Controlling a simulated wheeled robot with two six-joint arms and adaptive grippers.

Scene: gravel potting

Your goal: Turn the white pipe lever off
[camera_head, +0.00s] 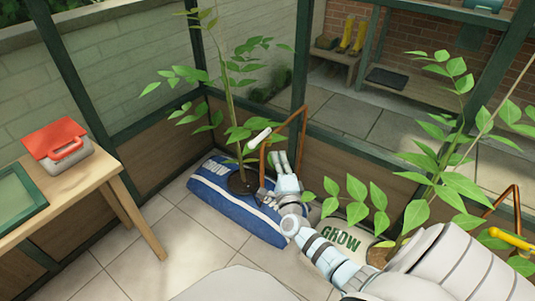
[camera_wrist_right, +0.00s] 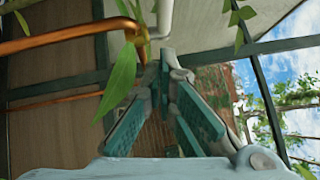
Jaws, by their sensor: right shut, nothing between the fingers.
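The white lever (camera_head: 258,139) sits on the copper pipe (camera_head: 300,125) near the plant at the middle of the head view. In the right wrist view a white pipe-like part (camera_wrist_right: 165,18), likely this lever, stands just beyond the fingertips, beside the copper pipe (camera_wrist_right: 75,38). My right gripper (camera_head: 278,160) is just below and to the right of the lever in the head view. Its fingers (camera_wrist_right: 168,78) converge, shut, with nothing between them. I cannot tell whether they touch the lever. A green leaf hides part of the pipe in the wrist view. My left gripper is not in view.
A blue grow bag (camera_head: 215,205) with a plant lies below the lever. A white grow bag (camera_head: 345,236) and leafy plants (camera_head: 455,180) are at right. A wooden table (camera_head: 85,190) with a red-lidded box (camera_head: 56,143) stands at left. Floor tiles are clear between.

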